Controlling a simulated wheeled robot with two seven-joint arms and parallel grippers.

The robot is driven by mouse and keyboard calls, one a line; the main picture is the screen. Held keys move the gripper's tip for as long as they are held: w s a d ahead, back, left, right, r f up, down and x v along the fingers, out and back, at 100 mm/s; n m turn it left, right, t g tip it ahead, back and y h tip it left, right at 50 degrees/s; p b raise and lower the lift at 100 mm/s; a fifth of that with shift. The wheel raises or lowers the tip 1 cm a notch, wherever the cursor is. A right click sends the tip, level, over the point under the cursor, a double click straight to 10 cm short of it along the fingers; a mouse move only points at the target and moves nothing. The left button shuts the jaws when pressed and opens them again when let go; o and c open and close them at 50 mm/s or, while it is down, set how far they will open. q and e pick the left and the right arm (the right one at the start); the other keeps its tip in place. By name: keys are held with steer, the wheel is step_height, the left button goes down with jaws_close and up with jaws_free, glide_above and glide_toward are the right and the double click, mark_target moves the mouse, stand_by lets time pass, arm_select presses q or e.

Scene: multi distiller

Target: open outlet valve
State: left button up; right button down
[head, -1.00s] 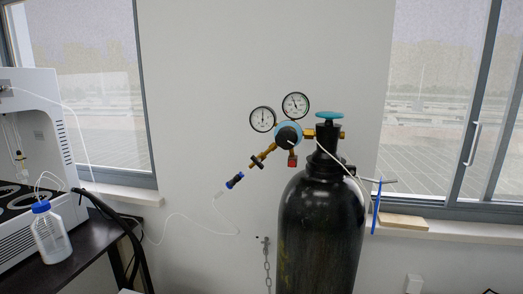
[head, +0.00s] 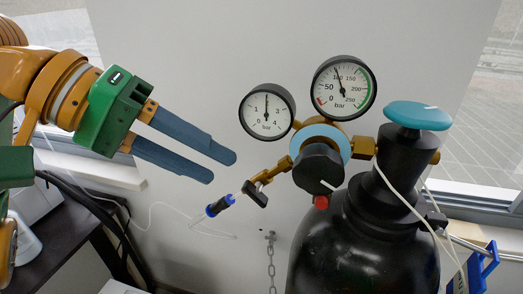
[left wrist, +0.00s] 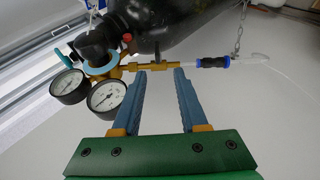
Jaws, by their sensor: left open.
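The outlet valve (head: 255,194) is a small black handle on the brass outlet arm, low and left of the regulator's black knob (head: 316,168). A blue and black hose connector (head: 219,205) sits beyond its end. My left gripper (head: 224,169) is open and empty, its two blue fingers pointing down-right, with tips up and left of the valve in the picture. In the left wrist view the open fingertips (left wrist: 159,72) lie just below the brass outlet line (left wrist: 133,67) in the picture. Contact is not visible. My right gripper is not in view.
A black gas cylinder (head: 362,250) stands at right with a turquoise handwheel (head: 418,115). Two pressure gauges, the left (head: 266,112) and the right (head: 344,87), stand above the regulator. A thin white tube hangs over the cylinder. A chain (head: 271,265) hangs on the wall.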

mark_target(242, 188)
arm_select(q)
steer(key=d+f, duration=0.2)
steer(key=d, duration=0.1)
steer(key=d+f, duration=0.1)
steer(key=f, duration=0.1)
steer(key=shift+s+d+p, duration=0.3)
steer(key=shift+s+p, duration=0.1)
steer(key=shift+w+d+f, duration=0.15)
steer(key=shift+w, duration=0.2)
steer(key=shift+s, duration=0.2)
jaws_close()
